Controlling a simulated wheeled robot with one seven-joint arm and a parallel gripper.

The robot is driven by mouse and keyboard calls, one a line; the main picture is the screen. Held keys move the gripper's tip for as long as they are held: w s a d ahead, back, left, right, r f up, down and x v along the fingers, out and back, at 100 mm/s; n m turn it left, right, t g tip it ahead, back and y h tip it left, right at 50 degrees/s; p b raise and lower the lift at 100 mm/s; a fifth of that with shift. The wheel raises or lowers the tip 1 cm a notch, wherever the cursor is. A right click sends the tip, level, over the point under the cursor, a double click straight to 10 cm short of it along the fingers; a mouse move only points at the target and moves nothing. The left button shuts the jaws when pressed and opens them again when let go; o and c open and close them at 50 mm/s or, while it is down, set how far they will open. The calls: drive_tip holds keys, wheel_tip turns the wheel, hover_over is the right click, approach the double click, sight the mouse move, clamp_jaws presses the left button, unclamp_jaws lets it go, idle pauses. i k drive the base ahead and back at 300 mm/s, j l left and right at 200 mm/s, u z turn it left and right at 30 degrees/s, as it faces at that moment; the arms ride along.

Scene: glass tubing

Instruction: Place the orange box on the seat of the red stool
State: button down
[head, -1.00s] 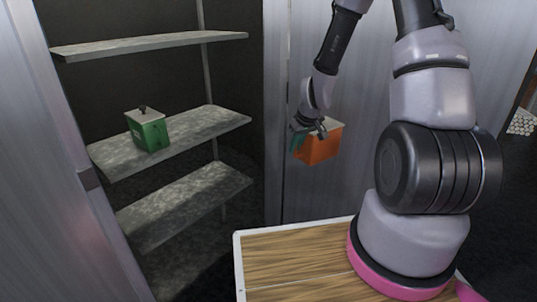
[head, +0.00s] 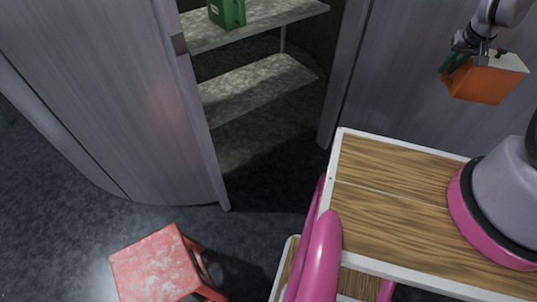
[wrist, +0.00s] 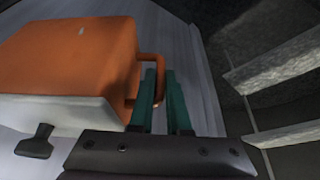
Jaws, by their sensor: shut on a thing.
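The orange box (head: 485,82) has a pale top and hangs at the upper right of the head view, above the floor. It fills the left of the wrist view (wrist: 70,55), where a handle shows on its side. My gripper (head: 456,64) is shut on the box, its green fingers at the handle (wrist: 155,95). The red stool (head: 158,265) stands on the floor at the lower left of the head view, its worn seat bare. It is far from my gripper, and its lower part is cut off by the frame.
A metal cabinet stands open, with its door (head: 130,90) between the shelves and the stool side. My wood-topped base with pink rails lies between the gripper and the stool. Dark floor around the stool is clear.

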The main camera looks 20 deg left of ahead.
sight(153, 270)
drive_tip(key=k+j, duration=0.1)
drive_tip(key=k, duration=0.2)
drive_tip(key=k+u, duration=0.15)
drive_tip(key=k, duration=0.15)
drive_tip(key=k+j+u, duration=0.1)
drive_tip(key=u, duration=0.4)
drive_tip(key=k+j+u, duration=0.2)
drive_tip(key=u, duration=0.3)
